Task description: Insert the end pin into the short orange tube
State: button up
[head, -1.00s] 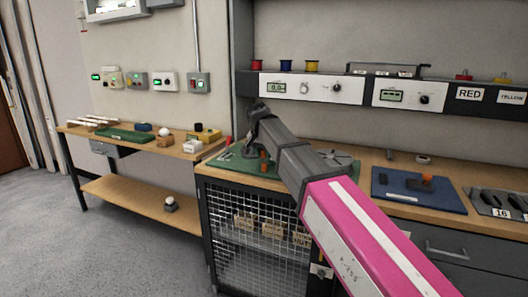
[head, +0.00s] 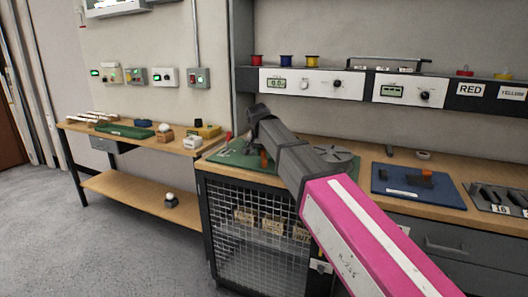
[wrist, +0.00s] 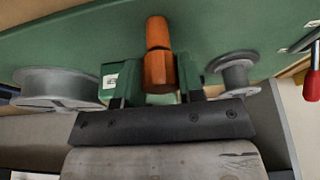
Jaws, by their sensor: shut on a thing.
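In the wrist view, my gripper (wrist: 155,95) is shut on a thick orange piece (wrist: 159,74), which appears to be the end pin. A narrower orange cylinder (wrist: 157,30), apparently the short orange tube, lies in line just beyond it against the green board (wrist: 215,25). The two overlap in the picture, so I cannot tell whether they touch or one is inside the other. In the head view, an orange part (head: 264,159) shows on the green board (head: 228,156) beside my dark arm link. My arm hides the fingers there.
Grey spools stand on both sides of my gripper, a wide one (wrist: 60,85) and a smaller one (wrist: 234,72). A red-handled tool (wrist: 312,85) is at the right edge. A blue mat (head: 405,192) lies right of my arm on the bench. The wall panel (head: 310,85) is behind.

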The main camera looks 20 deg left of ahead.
jog(key=shift+f, duration=0.15)
jog(key=o, duration=1.1)
jog(key=shift+r, duration=2.55)
